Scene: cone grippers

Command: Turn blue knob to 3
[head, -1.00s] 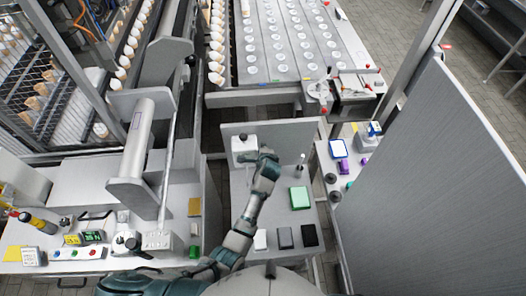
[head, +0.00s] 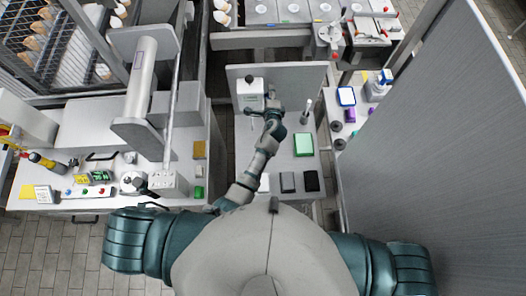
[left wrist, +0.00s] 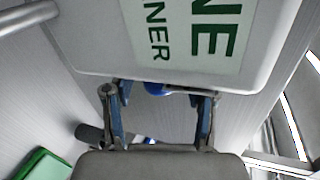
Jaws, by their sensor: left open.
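The blue knob (left wrist: 158,88) shows in the left wrist view, partly hidden at the lower edge of a white box (left wrist: 185,45) with green lettering ending in "NE" and "NER". I cannot see a scale or the knob's setting. My left gripper (left wrist: 158,112) is open, one finger on each side of the knob and a gap between each finger and it. In the head view the white box (head: 250,95) stands at the back of the middle table, and my left gripper (head: 268,110) is close at its right front. The knob is hidden there. My right gripper is not in view.
On the middle table are a green box (head: 303,144), a grey-and-white upright post (head: 305,112) and dark pads (head: 288,182). A grey panel (head: 300,76) closes its back. A side table (head: 350,125) with small items stands right, and a cluttered bench (head: 120,190) left.

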